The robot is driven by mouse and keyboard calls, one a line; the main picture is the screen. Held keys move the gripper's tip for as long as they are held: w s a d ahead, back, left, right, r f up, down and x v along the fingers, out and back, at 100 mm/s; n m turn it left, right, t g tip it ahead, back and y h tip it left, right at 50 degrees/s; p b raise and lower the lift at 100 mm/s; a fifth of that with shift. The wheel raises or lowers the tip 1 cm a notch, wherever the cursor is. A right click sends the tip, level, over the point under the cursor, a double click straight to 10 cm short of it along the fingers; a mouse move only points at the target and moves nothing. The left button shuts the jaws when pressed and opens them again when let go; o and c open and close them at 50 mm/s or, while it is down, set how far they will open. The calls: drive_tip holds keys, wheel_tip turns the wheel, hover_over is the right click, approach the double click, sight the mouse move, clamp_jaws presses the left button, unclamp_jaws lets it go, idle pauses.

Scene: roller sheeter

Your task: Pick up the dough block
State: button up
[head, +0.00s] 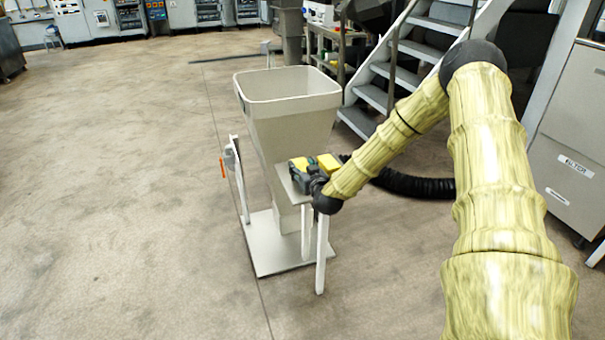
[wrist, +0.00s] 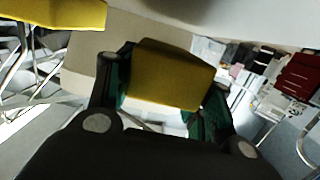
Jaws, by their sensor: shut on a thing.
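A yellow dough block (wrist: 172,74) sits between the two green-padded fingers of my gripper (wrist: 168,92) in the wrist view, and the gripper is shut on it. In the head view my gripper (head: 304,174) is at the small grey stand beside the hopper, with this yellow block (head: 299,163) at its fingers. I cannot tell whether the block touches the stand. A second yellow block (head: 328,162) is close by on the right, and it also shows at the upper left of the wrist view (wrist: 52,14).
The cream hopper (head: 295,105) stands right behind the small stand (head: 297,183) on a flat base plate (head: 262,252). A black hose (head: 420,186) runs to the right behind my arm. Metal stairs (head: 400,75) are at the back. The floor at left is clear.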

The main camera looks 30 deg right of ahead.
drive_tip(key=s+d+r+p, duration=0.1)
drive_tip(key=s+d+r, duration=0.1)
drive_tip(key=s, duration=1.4)
drive_tip(key=shift+r, duration=0.1)
